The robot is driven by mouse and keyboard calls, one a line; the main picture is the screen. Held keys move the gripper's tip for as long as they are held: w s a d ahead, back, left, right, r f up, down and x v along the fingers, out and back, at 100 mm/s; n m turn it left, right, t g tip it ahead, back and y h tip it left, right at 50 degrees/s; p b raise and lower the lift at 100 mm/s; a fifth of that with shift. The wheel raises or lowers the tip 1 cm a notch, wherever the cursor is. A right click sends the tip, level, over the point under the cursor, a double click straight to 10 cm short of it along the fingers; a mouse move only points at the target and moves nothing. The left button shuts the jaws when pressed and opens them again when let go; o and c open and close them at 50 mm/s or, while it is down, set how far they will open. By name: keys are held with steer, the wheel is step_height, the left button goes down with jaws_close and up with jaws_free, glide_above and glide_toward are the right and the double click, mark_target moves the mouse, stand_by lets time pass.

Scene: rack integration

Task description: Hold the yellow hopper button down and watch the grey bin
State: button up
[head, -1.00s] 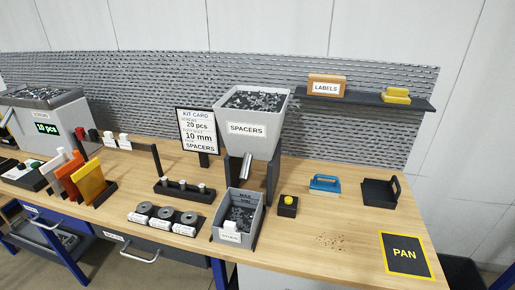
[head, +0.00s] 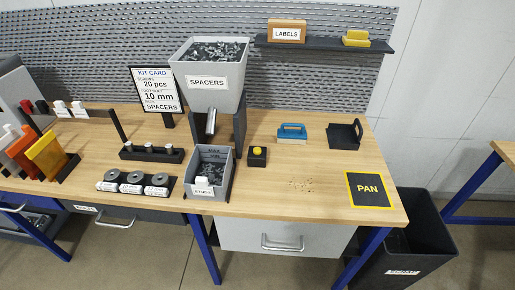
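The yellow hopper button (head: 257,151) sits on a small black box on the bench, right of the grey bin. Nothing touches it. The grey bin (head: 192,187) stands below the hopper's metal chute (head: 211,121). It holds dark grey pieces, a MAX mark shows near its back rim, and a white label is on its front. The grey hopper (head: 232,78) labelled SPACERS is heaped with small metal parts. My gripper is not in the head view.
A blue-handled brush (head: 291,132) and a black dustpan (head: 345,135) lie to the right. Crumbs (head: 300,184) are scattered before the PAN mat (head: 370,189). A black waste bin (head: 417,225) stands on the floor at right. A kit card (head: 157,90) stands left of the hopper.

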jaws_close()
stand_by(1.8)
